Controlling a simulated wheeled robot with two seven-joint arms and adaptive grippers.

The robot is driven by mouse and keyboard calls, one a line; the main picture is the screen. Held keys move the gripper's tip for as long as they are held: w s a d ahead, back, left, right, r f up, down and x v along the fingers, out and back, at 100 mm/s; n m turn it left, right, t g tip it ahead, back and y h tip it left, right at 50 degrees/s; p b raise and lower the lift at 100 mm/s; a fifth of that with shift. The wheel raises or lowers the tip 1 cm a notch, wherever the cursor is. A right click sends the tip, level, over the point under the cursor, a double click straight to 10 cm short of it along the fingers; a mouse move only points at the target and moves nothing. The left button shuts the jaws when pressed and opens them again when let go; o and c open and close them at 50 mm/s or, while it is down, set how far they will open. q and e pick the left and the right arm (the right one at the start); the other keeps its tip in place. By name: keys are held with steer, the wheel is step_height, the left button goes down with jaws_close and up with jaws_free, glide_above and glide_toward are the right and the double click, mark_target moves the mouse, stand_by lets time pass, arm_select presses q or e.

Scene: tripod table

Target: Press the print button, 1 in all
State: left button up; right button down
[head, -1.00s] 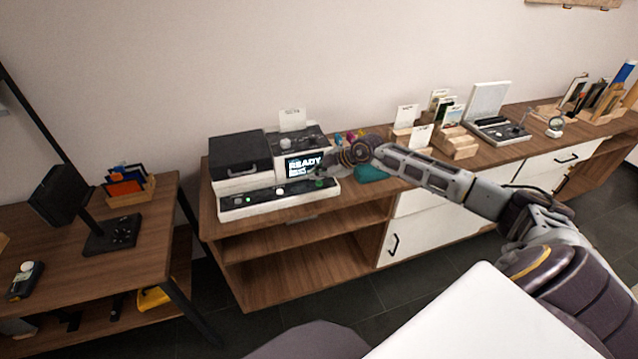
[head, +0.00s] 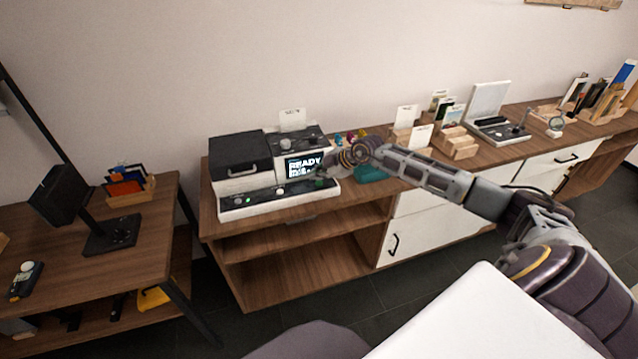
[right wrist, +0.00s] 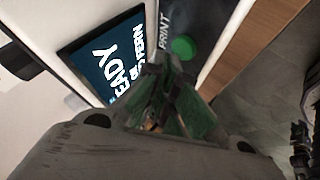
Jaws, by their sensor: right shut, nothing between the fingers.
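The print button is a round green button (right wrist: 182,47) beside the word PRINT in the right wrist view. It belongs to the white and black printer (head: 240,205), whose screen (head: 300,167) reads READY. The screen also shows in the right wrist view (right wrist: 110,55). My right gripper (head: 322,174) is over the right end of the printer's front panel and hides part of the screen and most of the button in the head view. Its fingers (right wrist: 163,72) are shut and empty, with the tips close to the button. I cannot tell whether they touch it. My left gripper is not in view.
The printer stands at the left end of a wooden cabinet (head: 300,222). A teal item (head: 370,174) lies under my right forearm. Card holders (head: 455,143) and an open white case (head: 488,108) stand farther right. A lower table (head: 75,262) is at the left.

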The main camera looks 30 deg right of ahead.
mark_target(318, 184)
steer(key=shift+f, duration=0.8)
stand_by(1.4)
steer(key=shift+r, duration=0.1)
steer(key=shift+r+p, duration=0.85)
steer(key=shift+p, duration=0.2)
steer(key=shift+r+p, duration=2.4)
steer(key=shift+r, duration=0.1)
